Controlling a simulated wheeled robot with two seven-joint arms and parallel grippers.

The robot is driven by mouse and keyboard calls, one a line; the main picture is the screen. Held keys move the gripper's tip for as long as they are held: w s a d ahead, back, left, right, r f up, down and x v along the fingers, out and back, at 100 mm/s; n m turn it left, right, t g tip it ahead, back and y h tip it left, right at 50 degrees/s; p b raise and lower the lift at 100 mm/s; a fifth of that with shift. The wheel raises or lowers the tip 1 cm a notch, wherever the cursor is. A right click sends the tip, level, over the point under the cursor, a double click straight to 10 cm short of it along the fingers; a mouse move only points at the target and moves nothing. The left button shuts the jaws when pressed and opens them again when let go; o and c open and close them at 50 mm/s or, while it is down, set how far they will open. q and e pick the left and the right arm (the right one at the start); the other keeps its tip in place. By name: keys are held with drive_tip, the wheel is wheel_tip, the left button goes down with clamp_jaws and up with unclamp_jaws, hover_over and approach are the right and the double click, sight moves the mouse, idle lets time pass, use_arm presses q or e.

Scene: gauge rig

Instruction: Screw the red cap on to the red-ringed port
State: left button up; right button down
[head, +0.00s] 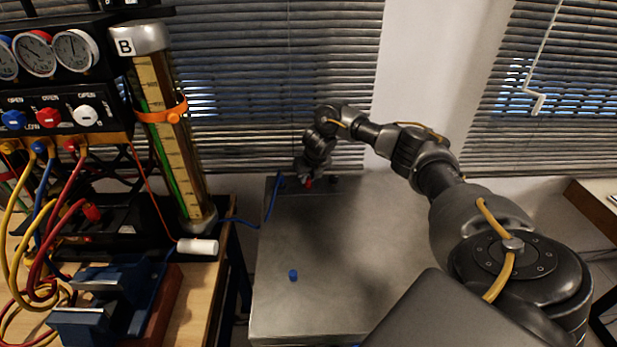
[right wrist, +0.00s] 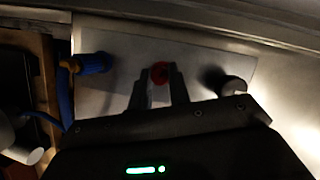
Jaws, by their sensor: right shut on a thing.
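My right gripper (head: 308,183) is at the far end of the grey metal bench, pointing down. In the right wrist view its two fingers (right wrist: 158,78) are shut on the red cap (right wrist: 159,72), which shows as a small round red thing between the tips. A speck of red, the cap (head: 310,184), also shows under the gripper in the head view. The red-ringed port cannot be made out; the fingers and cap cover that spot, and I cannot tell whether the cap touches it. My left gripper is not in view.
A blue fitting with a blue hose (right wrist: 95,63) stands left of the fingers, and a dark round fitting (right wrist: 232,88) right. A blue cap (head: 293,275) lies on the bench (head: 330,300). The gauge rig and a vise (head: 100,305) stand on the left table.

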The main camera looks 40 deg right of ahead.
idle(0.5)
drive_tip(key=shift+r+m+h+p, duration=0.1)
drive_tip(key=shift+m+h+p, duration=0.2)
drive_tip(key=shift+m+p, duration=0.7)
drive_tip(key=shift+m+g+h+p, duration=0.5)
drive_tip(key=shift+m+p, duration=0.8)
drive_tip(key=shift+p, duration=0.55)
drive_tip(key=shift+m, duration=0.3)
drive_tip(key=shift+d, duration=0.1)
